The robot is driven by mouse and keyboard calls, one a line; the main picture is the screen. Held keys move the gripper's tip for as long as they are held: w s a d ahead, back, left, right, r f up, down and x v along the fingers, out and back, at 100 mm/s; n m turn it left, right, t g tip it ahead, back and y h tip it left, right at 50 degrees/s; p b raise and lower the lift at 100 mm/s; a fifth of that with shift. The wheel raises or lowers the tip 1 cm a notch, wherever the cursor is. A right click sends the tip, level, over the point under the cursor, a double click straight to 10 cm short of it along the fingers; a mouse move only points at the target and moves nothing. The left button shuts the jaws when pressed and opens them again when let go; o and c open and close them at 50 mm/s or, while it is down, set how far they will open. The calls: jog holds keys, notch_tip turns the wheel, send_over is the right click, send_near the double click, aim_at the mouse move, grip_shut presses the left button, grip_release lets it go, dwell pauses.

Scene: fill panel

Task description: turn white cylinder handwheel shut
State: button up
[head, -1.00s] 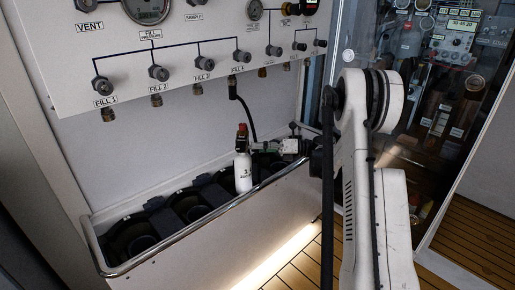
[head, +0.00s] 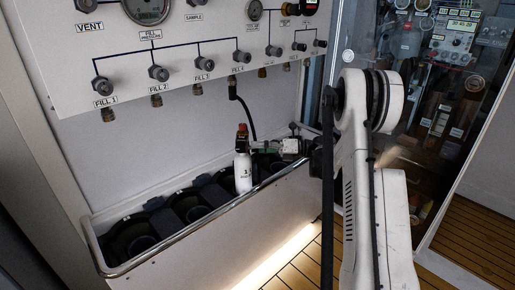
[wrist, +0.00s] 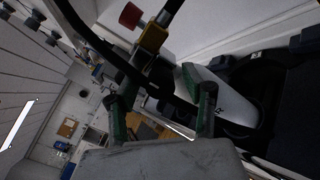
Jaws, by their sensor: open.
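The white cylinder (head: 243,176) stands upright in the rack, with a dark band of lettering on its side. Its valve has a red handwheel (head: 242,129) on top in the head view. In the wrist view the white cylinder (wrist: 228,100) lies aslant, with a brass valve (wrist: 153,38) and the red handwheel (wrist: 130,16) at upper left. My gripper (head: 262,147) is beside the valve, on its right and below the handwheel. In the wrist view my gripper (wrist: 158,85) has its green fingers spread. The handwheel is beyond the fingertips, not between them. Whether a finger touches the cylinder or valve is unclear.
The rack (head: 200,233) has a metal rail along its front and several dark, empty sockets left of the cylinder. A black hose (head: 243,108) hangs from the fill panel (head: 220,60) behind the valve. A glass door (head: 400,60) stands to the right.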

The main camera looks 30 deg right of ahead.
jog(key=v, duration=1.2)
dwell(0.3)
